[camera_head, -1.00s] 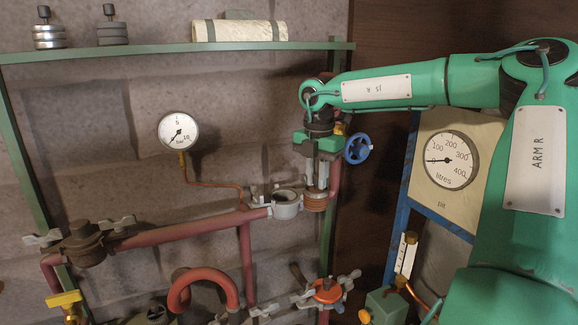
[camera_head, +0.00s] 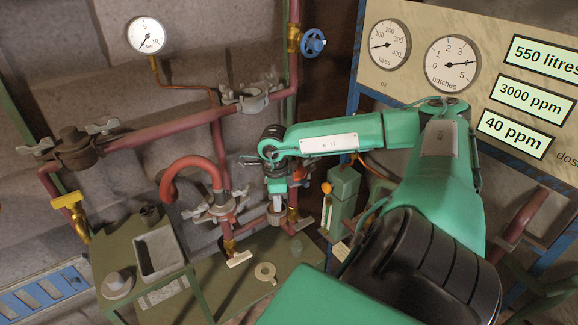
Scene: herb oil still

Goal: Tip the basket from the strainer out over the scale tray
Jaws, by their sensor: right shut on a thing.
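My right gripper (camera_head: 277,208) is shut on a small brownish basket (camera_head: 276,218), held low over the bench, right of the red hooked pipe. The basket looks roughly upright; its inside is too small to make out. The strainer (camera_head: 250,98) is the grey open-topped body with wing clamps on the red pipe, up and left of the gripper. The scale tray (camera_head: 160,251) is a grey rectangular pan at the lower left, well left of the basket. My left gripper is not in view.
A red hooked pipe (camera_head: 193,172) and a clamped fitting (camera_head: 216,208) stand between the basket and the tray. A pale ring (camera_head: 265,272) lies on the green bench (camera_head: 225,290). A green box with a sight tube (camera_head: 341,195) stands right of the gripper.

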